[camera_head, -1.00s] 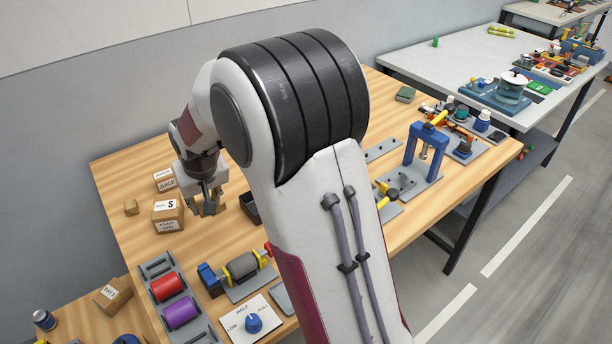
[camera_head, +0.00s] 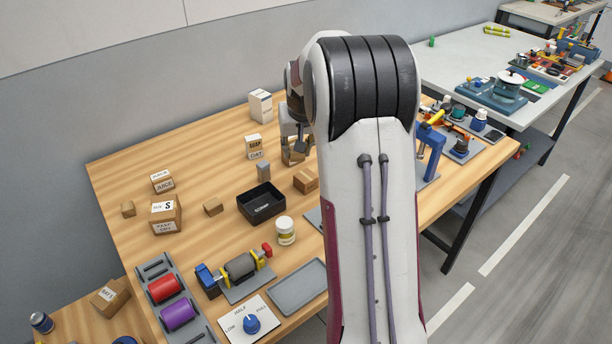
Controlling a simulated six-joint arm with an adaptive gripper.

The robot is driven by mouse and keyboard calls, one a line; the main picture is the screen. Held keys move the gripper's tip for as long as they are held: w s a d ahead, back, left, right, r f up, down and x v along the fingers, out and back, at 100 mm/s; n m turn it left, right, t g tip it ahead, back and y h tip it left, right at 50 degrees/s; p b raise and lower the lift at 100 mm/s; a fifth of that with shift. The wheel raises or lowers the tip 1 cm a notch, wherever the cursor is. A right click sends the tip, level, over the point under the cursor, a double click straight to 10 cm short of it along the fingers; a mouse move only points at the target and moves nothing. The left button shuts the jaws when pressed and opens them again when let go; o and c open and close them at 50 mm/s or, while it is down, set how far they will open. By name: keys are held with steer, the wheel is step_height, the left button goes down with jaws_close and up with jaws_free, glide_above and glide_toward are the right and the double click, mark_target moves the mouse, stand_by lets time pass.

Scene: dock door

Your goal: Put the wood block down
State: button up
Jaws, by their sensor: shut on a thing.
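My gripper (camera_head: 296,156) is at the back middle of the wooden table, partly hidden by my arm. It is shut on a tan wood block (camera_head: 291,157), of which only a small part shows between the fingers. I cannot tell whether the block touches the table top.
The table's back left is clear.

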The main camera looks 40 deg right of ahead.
steer(key=d+r, duration=0.2)
steer(key=d, duration=0.1)
steer(key=shift+r+n, duration=0.25)
steer(key=shift+n, duration=0.15)
steer(key=shift+f, duration=0.1)
glide_above(305, 174)
steer(key=s, duration=0.1)
steer(key=shift+s+a+f, duration=0.1)
steer(key=shift+f, duration=1.1)
steer(key=shift+s+a+f, duration=0.1)
steer(key=shift+f, duration=1.1)
steer(key=shift+f, duration=0.1)
steer(key=shift+f, duration=2.4)
steer(key=shift+f, duration=0.15)
